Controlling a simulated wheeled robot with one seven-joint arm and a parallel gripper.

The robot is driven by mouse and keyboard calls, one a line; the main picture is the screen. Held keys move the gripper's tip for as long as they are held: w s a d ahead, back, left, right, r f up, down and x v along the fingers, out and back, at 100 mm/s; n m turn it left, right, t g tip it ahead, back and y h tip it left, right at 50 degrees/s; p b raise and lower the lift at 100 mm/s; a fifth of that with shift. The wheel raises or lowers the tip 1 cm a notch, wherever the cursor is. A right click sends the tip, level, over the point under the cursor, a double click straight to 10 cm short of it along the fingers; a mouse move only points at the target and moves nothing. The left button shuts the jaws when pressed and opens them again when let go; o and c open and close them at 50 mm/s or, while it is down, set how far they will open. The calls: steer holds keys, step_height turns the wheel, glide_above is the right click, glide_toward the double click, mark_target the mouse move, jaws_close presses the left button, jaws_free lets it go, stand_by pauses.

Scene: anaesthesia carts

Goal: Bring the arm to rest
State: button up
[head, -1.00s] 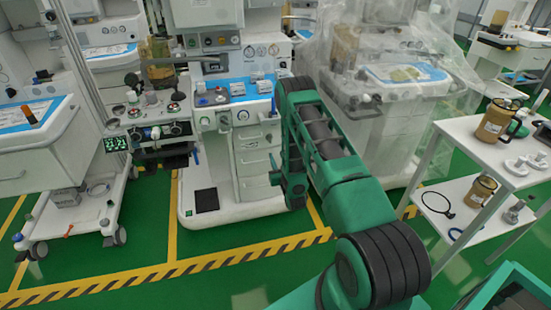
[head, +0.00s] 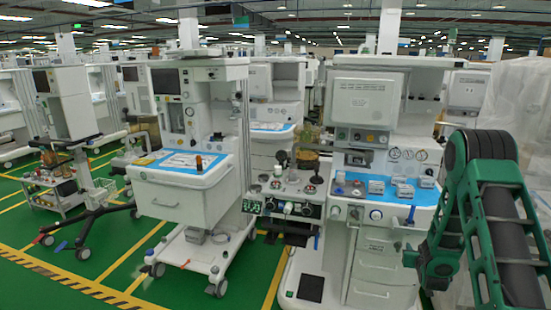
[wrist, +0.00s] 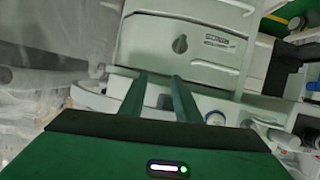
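My gripper (wrist: 160,78) shows in the wrist view with its two green fingers apart and no object held between them. Beyond the fingers is a pale machine housing (wrist: 180,45) with a dark round knob; I cannot tell the distance to it. In the head view my green and black arm (head: 490,205) stands bent at the right edge, in front of an anaesthesia cart (head: 365,210). The fingers cannot be made out in the head view.
The cart's blue worktop (head: 385,190) carries small grey items. A white wheeled cart (head: 185,190) with an amber vial (head: 199,164) on top stands to its left. A plastic-draped unit (head: 510,105) is behind my arm. Green floor (head: 115,255) with yellow lines is open at front left.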

steer(key=s+r+m+g, duration=0.2)
steer(key=s+r+g, duration=0.5)
steer(key=s+r, duration=1.15)
steer(key=s+a+r+g+y, duration=0.1)
steer(key=s+a, duration=0.3)
steer(key=s, duration=0.6)
steer(key=s+a+r+m+g+y, duration=0.1)
steer(key=s+a+r+g+y, duration=0.1)
steer(key=s, duration=0.9)
steer(key=s+a+r+g+y, duration=0.2)
steer(key=s+a, duration=0.4)
steer(key=s, duration=0.4)
steer(key=shift+s+a+g, duration=0.2)
steer(key=shift+s+g, duration=0.2)
steer(key=shift+g, duration=0.1)
steer(key=shift+r, duration=0.1)
steer(key=shift+w+f, duration=0.25)
steer(key=shift+w, duration=0.4)
steer(key=shift+c, duration=0.3)
